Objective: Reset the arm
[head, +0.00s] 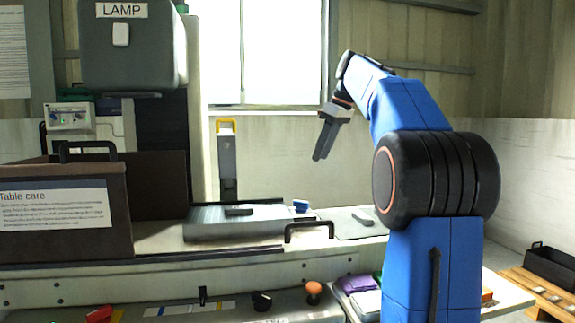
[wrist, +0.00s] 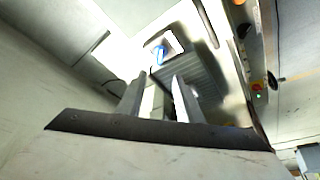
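My blue and black arm (head: 430,185) stands at the right in the head view, its upper part bent over to the left. My gripper (head: 320,158) hangs in the air, tilted downward, in front of the wall below the window. In the wrist view my gripper (wrist: 159,75) shows two fingers with a gap between them. It is open, and I see nothing held in it. The machine bed lies below and beyond the fingertips, apart from them.
A grey slab (head: 237,222) lies on the machine bed, with a small blue and white item (head: 301,206) beside it. A machine head marked LAMP (head: 130,55) hangs at the upper left. A brown panel (head: 60,230) with a notice stands at left. Air around my gripper looks clear.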

